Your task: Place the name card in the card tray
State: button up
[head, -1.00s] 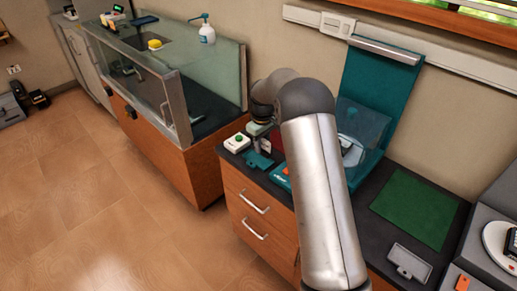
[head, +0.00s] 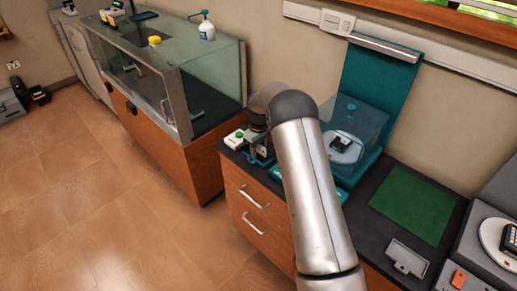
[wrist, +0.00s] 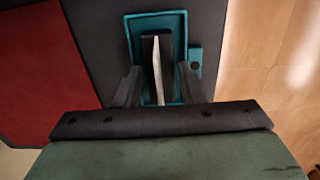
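In the wrist view, the name card (wrist: 157,70) shows edge-on, dark with a pale strip along its middle. It stands over the teal card tray (wrist: 185,30), within its rim as seen from above. My gripper (wrist: 159,76) has one dark finger on each side of the card. Narrow teal gaps show between the fingers and the card, so the gripper looks open around it. Whether the card rests on the tray floor is hard to tell. In the head view, my arm hides most of this area; a bit of teal (head: 277,173) shows beside it.
A white-and-green button box (head: 234,139) stands left of my gripper. A clear cover (head: 372,125) over a white dish is to the right. In the wrist view, a red surface (wrist: 40,75) lies left.

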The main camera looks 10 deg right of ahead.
jog(key=shift+o, duration=0.9)
jog(key=shift+r, duration=0.1)
